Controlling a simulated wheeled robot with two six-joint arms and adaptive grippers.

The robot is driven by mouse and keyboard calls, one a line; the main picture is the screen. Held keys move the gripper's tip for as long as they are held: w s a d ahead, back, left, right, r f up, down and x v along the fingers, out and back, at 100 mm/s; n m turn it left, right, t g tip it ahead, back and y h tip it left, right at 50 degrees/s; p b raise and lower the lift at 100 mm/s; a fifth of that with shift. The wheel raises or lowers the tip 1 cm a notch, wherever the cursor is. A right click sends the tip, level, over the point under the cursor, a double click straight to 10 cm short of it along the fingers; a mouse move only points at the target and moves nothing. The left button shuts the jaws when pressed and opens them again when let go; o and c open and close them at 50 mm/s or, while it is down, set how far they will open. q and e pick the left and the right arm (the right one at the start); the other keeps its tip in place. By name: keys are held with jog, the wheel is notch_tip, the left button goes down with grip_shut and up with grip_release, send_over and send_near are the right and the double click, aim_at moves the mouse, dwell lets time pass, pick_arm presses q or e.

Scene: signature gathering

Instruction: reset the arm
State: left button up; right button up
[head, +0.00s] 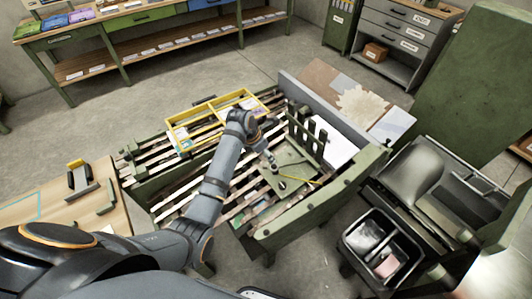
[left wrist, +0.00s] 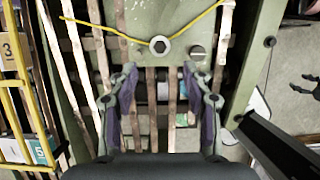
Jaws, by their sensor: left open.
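My left arm reaches in from the lower left in the head view, over a green slatted bench. My left gripper (head: 268,158) is near a green plate (head: 290,170) on the slats. In the left wrist view the left gripper (left wrist: 160,105) is open, its two purple-padded fingers apart over the slats, with nothing held between them. The green plate (left wrist: 150,22) also shows there, with a bolt, a knob and a yellow cord (left wrist: 195,28) across it.
A yellow divided tray (head: 183,134) lies on the slatted bench (head: 150,183) beside my left wrist. A wooden table (head: 60,205) stands at the left. A black two-part bin (head: 375,225) stands at the right. Open floor (head: 200,85) lies behind the bench.

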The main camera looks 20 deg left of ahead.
pick_arm(q)
jog(key=shift+s, duration=0.1)
jog(key=s+a+r+m+y, duration=0.15)
jog(key=s+a+m, duration=0.25)
jog(key=s+m, duration=1)
jog(key=s+a+m+y, duration=0.2)
jog(key=s+a+m, duration=0.1)
jog(key=s+m, duration=1.1)
notch_tip(320, 180, down, 27)
jog(key=s+a+m+g, duration=0.1)
jog(key=a, duration=0.2)
jog(key=s+f+g, duration=0.1)
jog(key=s+f, duration=1.4)
jog(key=s, duration=0.3)
jog(key=shift+s+a+f, duration=0.25)
jog(key=shift+a+f, duration=0.15)
jog(key=shift+a, duration=0.05)
